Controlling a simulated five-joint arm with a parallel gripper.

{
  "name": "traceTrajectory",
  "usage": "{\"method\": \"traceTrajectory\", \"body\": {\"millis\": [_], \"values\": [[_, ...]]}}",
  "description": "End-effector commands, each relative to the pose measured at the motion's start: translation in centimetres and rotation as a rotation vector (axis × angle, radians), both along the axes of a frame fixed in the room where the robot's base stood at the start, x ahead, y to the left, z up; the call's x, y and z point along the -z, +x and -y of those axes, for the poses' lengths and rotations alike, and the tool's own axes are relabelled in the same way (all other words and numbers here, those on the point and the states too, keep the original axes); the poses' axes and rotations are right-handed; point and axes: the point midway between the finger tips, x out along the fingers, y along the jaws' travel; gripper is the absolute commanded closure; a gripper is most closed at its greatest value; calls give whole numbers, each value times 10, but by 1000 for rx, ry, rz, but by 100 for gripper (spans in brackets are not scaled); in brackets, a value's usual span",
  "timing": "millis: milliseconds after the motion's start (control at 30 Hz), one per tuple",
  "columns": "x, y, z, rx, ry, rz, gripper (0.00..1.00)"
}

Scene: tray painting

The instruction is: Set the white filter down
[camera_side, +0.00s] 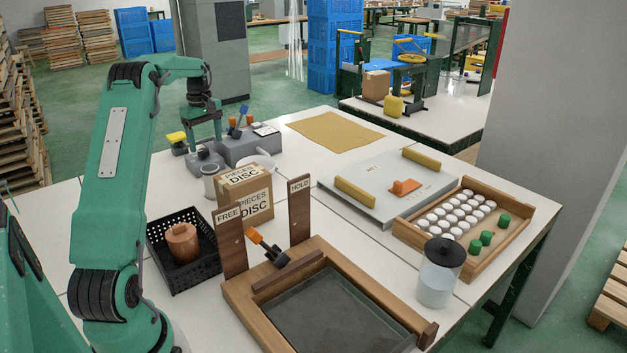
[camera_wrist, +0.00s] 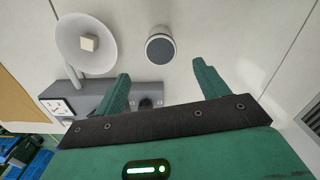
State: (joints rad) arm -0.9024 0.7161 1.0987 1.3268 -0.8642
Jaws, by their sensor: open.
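A white round, bowl-shaped piece (camera_wrist: 70,43) with a small cream block in it lies at the upper left of the wrist view. It may be the white filter, but I cannot be sure. In the side view a white rounded piece (camera_side: 262,160) shows partly behind the cardboard box. My gripper (camera_wrist: 161,68) is open and empty, its two green fingers spread apart. A small grey cylinder (camera_wrist: 160,47) stands beyond the fingertips, between their lines. In the side view my gripper (camera_side: 204,138) hangs over the grey apparatus at the back left of the table.
A grey block-shaped apparatus (camera_side: 245,148) stands near my gripper. A grey cup (camera_side: 211,180), a cardboard box (camera_side: 232,182) and a black basket (camera_side: 203,271) are in front. Upright wooden signs (camera_side: 299,211) rise mid-table. A metal plate (camera_side: 380,213) lies right of them.

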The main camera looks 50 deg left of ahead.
Motion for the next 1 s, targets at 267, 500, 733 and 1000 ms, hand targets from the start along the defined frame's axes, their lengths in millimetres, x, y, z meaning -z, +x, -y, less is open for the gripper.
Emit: {"method": "traceTrajectory", "body": {"millis": [267, 500, 733, 1000], "values": [[-1, 1, 2, 6, 2, 2, 27], [-22, 14, 31, 98, 23, 19, 27], [-60, 30, 96, 301, 68, 55, 27], [-98, 32, 186, 579, 130, 104, 27]]}}
